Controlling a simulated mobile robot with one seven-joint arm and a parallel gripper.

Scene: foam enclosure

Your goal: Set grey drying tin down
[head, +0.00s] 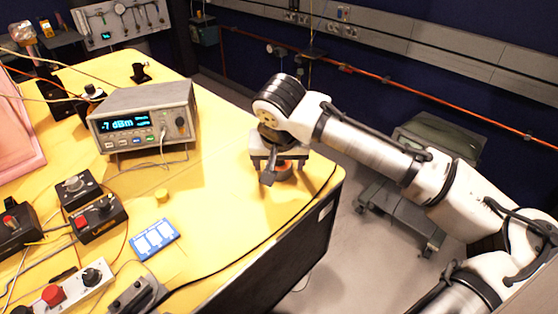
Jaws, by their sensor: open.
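My gripper (283,171) points down over the right end of the yellow table (222,178), and its jaws are open. A small round dark-grey thing with an orange-red part (284,172) stands at the table surface between or just behind the fingers. It may be the grey drying tin. The fingers and gripper body hide much of it, and I cannot tell whether a finger touches it.
A power meter (145,122) stands left of my gripper. A blue card (154,239), a small yellow cylinder (162,195) and control boxes (98,218) lie further left. A black cable (262,244) runs along the front edge. A grey cart (398,205) stands beyond the table.

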